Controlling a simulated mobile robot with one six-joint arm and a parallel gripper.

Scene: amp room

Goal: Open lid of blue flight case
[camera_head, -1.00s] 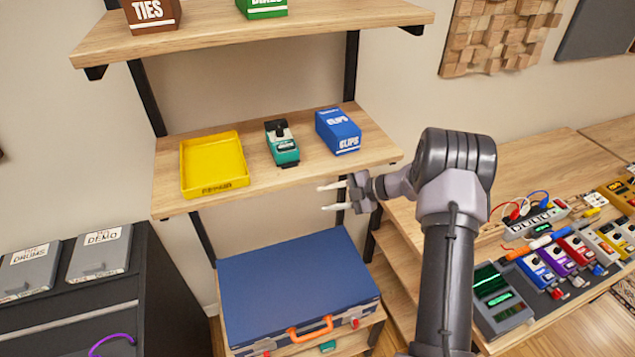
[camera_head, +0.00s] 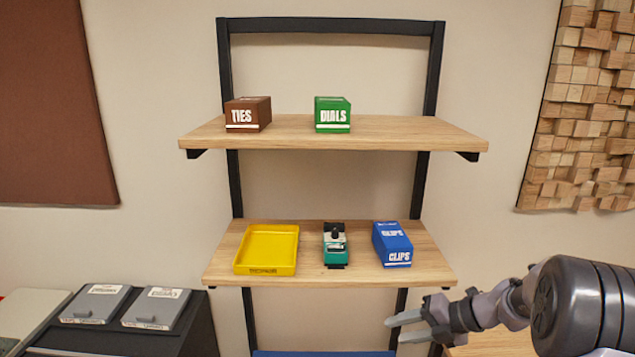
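The blue flight case (camera_head: 322,353) shows only as a thin blue strip at the bottom edge, below the shelves. Its orange handle, its latches and most of its lid are out of view. My gripper (camera_head: 394,329) is at the lower right, above and to the right of the visible strip. Its two pale fingers point left with a gap between them. Nothing is between them.
The middle shelf (camera_head: 432,268) holds a yellow tray (camera_head: 238,262), a teal device (camera_head: 335,246) and a blue CLIPS box (camera_head: 392,244). The upper shelf (camera_head: 400,133) holds TIES (camera_head: 247,115) and DIALS (camera_head: 332,115) boxes. A dark cabinet (camera_head: 190,335) stands at lower left.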

